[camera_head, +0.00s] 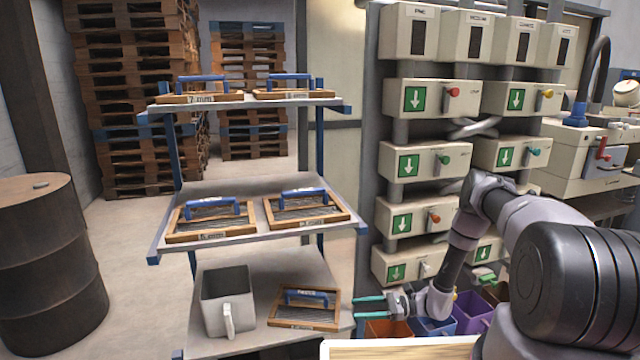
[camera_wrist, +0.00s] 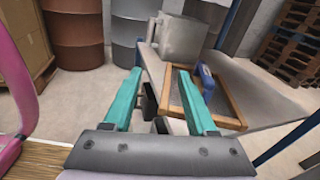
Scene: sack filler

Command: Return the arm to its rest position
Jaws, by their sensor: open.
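My gripper (camera_head: 370,307) is at the end of my bent arm, which reaches in from the right of the head view. Its two teal fingers point left and are spread apart with nothing between them. They are near the right edge of the lowest shelf (camera_head: 240,345), close to a wood-framed sieve with a blue handle (camera_head: 306,308). In the wrist view the open fingers (camera_wrist: 160,95) point toward the shelf, and the sieve (camera_wrist: 205,100) is just beyond the right finger. I cannot tell the exact gap between finger and sieve.
A grey jug (camera_head: 228,300) stands left of the sieve. More sieves (camera_head: 210,218) sit on the upper shelves. A dispenser rack (camera_head: 428,162) stands behind my arm, with coloured bins (camera_head: 472,312) below. A rusty drum (camera_head: 45,265) is at far left. Floor between drum and shelf is clear.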

